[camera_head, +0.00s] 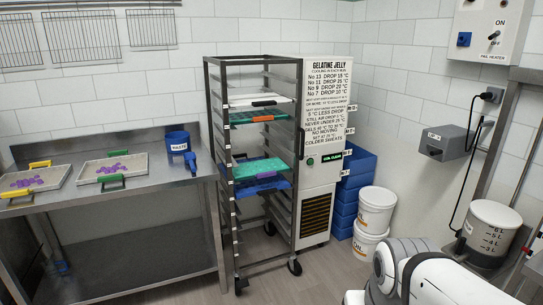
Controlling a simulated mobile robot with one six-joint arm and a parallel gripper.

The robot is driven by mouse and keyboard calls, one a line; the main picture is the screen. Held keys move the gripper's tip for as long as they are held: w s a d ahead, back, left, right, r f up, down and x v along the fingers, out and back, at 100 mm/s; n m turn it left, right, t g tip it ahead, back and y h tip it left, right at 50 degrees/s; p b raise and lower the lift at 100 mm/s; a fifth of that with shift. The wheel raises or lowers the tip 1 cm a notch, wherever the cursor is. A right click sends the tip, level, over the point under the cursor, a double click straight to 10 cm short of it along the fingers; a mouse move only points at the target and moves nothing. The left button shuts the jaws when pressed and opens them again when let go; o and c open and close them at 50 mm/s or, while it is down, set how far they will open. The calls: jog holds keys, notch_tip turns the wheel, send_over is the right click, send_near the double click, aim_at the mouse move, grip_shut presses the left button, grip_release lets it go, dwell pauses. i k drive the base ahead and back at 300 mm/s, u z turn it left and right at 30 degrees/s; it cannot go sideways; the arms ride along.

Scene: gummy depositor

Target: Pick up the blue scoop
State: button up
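A small blue item that looks like the blue scoop (191,162) is at the right end of the steel table. It is just right of and in front of a blue tub (178,137) with a white label reading "WASTE". It is too small to tell whether it touches the tub or how it is resting. White and grey links of my arm show at the lower right, far from the table. My gripper is not in view.
The steel table (138,193) holds two trays of purple gummies with coloured handles (33,182) (113,167). A wheeled rack (236,220) with trays stands right of it. White buckets (375,212) and stacked blue crates (358,170) stand further right. Some floor shows in front.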

aim_at(190, 158)
jog(key=u, duration=0.25)
jog(key=i, duration=1.6)
jog(key=u, duration=0.6)
jog(key=i, duration=1.3)
jog(key=u, duration=0.1)
